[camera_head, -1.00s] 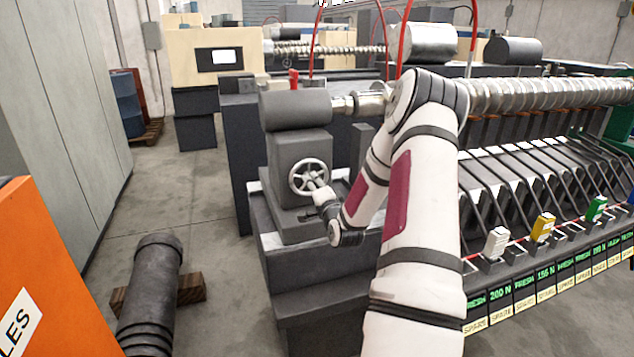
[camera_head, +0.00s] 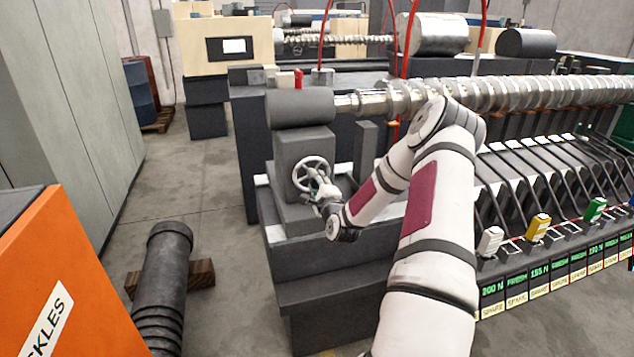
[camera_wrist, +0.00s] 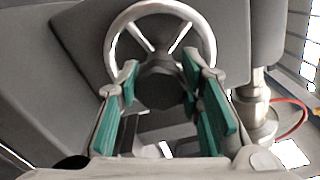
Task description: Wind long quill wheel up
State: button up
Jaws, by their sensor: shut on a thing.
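The quill wheel (camera_head: 296,175) is a pale spoked handwheel on the front of a dark grey block below a grey cylinder (camera_head: 300,106). In the wrist view its rim (camera_wrist: 160,8) arches above the fingers, with two spokes showing. My gripper (camera_head: 322,189) is at the lower right part of the wheel. In the wrist view my gripper (camera_wrist: 162,84) has green-padded fingers on either side of a dark round part in front of the wheel. The gripper is shut on the wheel; the exact contact is hard to see.
A long silver screw shaft (camera_head: 520,91) runs right from the grey cylinder. Below it is a row of levers with coloured tabs (camera_head: 538,227). A dark ribbed barrel (camera_head: 165,280) lies on wooden blocks at lower left. An orange cabinet (camera_head: 70,270) stands at left. Bare floor lies between.

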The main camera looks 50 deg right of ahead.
jog(key=shift+f, duration=0.1)
dwell(0.3)
jog(key=o, duration=1.2)
jog(key=shift+c, duration=0.2)
jog(key=v, duration=1.2)
jog(key=shift+s+d, duration=0.1)
